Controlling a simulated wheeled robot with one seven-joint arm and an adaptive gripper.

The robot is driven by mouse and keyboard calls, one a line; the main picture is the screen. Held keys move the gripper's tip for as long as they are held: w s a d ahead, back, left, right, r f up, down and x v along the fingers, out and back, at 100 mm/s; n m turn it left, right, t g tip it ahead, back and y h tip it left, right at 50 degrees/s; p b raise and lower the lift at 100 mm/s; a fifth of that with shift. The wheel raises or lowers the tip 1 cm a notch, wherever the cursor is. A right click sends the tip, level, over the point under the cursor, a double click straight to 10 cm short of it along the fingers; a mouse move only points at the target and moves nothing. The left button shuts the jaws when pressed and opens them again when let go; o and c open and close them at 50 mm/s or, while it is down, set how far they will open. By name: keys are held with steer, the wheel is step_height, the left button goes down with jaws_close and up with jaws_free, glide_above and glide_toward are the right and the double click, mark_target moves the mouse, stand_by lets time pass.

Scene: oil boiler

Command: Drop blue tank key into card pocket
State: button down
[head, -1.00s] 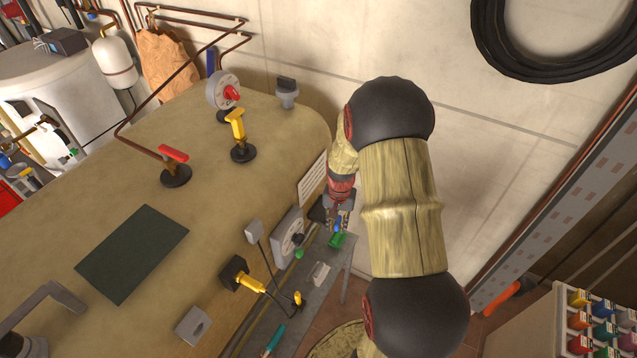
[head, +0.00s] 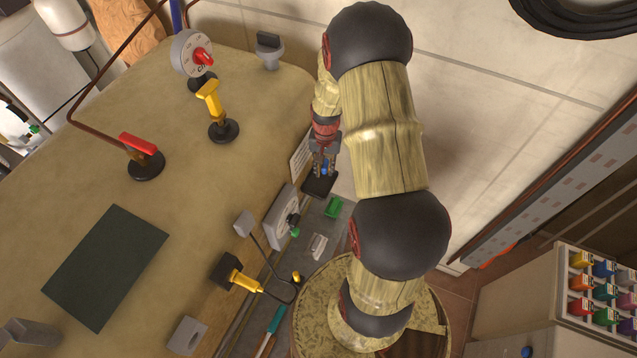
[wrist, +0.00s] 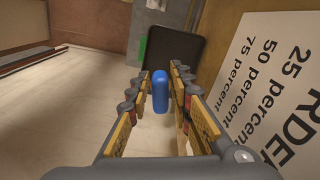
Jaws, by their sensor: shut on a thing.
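The blue tank key (wrist: 160,90) is a small rounded blue piece held between the fingers of my gripper (wrist: 158,97) in the wrist view. My gripper (head: 324,163) is shut on it, and a bit of the blue key (head: 324,170) shows in the head view. A black, flat piece that looks like the card pocket (wrist: 174,46) is just beyond the fingertips in the wrist view. In the head view the black pocket (head: 319,187) sits at the tank's end, right below the fingers. I cannot tell whether the key touches it.
A white card with percent lines (wrist: 275,75) is close on the right in the wrist view. A grey dial (head: 281,217), a green block (head: 334,207) and a grey shelf (head: 312,228) are near my gripper. The wall is behind.

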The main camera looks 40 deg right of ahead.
steer(key=shift+f+b, duration=0.3)
steer(key=shift+f, duration=0.65)
steer(key=c, duration=1.5)
jaws_free()
steer(key=shift+r, duration=0.1)
step_height(320, 180, up, 12)
steer(key=shift+f, duration=0.1)
